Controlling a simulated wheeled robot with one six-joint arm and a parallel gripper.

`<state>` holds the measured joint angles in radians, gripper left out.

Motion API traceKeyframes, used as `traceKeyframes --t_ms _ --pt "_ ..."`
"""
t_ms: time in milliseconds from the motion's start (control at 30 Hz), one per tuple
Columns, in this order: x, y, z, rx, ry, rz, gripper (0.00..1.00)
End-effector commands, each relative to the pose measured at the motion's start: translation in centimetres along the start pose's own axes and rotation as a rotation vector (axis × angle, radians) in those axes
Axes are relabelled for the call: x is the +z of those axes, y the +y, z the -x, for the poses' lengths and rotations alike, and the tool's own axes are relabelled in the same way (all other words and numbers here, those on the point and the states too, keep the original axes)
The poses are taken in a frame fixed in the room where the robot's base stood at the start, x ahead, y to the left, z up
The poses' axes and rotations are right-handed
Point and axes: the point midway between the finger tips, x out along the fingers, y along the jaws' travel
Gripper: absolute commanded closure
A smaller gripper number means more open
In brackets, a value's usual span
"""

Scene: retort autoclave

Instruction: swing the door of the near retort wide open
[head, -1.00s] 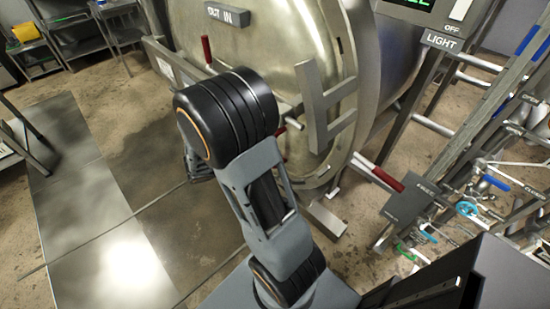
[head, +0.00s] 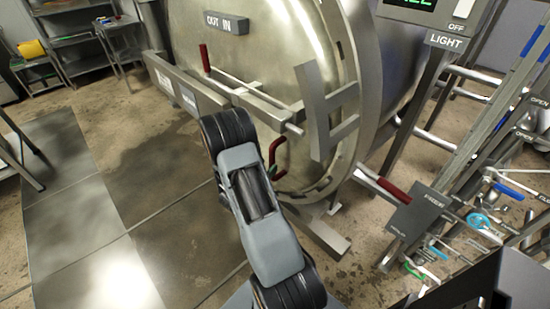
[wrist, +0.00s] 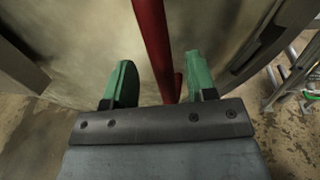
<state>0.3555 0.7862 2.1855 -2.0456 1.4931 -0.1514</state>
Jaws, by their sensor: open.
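The near retort's domed steel door (head: 260,65) fills the upper middle of the head view and looks shut against its ring. A curved red handle (head: 274,150) sits low on the door's front. In the wrist view the red handle (wrist: 153,40) runs down between the two green fingertips of my gripper (wrist: 160,68). The gripper is open, with a finger on each side of the handle. Gaps show on both sides, and I cannot tell whether either finger touches it. In the head view my arm hides most of the gripper.
A red-gripped lever (head: 205,58) stands at the door's upper left. Another red-gripped lever (head: 392,191) sticks out at the right, by a grey panel and valve pipework (head: 480,225). Shelves (head: 70,38) stand at the far left. The floor on the left (head: 150,165) is clear.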

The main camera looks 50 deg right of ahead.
Motion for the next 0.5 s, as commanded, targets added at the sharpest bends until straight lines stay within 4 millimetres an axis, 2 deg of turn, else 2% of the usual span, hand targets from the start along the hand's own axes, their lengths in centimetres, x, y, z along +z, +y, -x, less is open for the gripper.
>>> traceKeyframes --t_ms 33,200,500 --pt "0.1 -0.1 -1.0 -0.005 -0.001 -0.001 0.48" --pt "0.0 -0.1 -3.4 -0.004 0.0 0.0 0.48" --pt "0.0 0.0 -5.5 0.0 0.0 0.0 0.48"
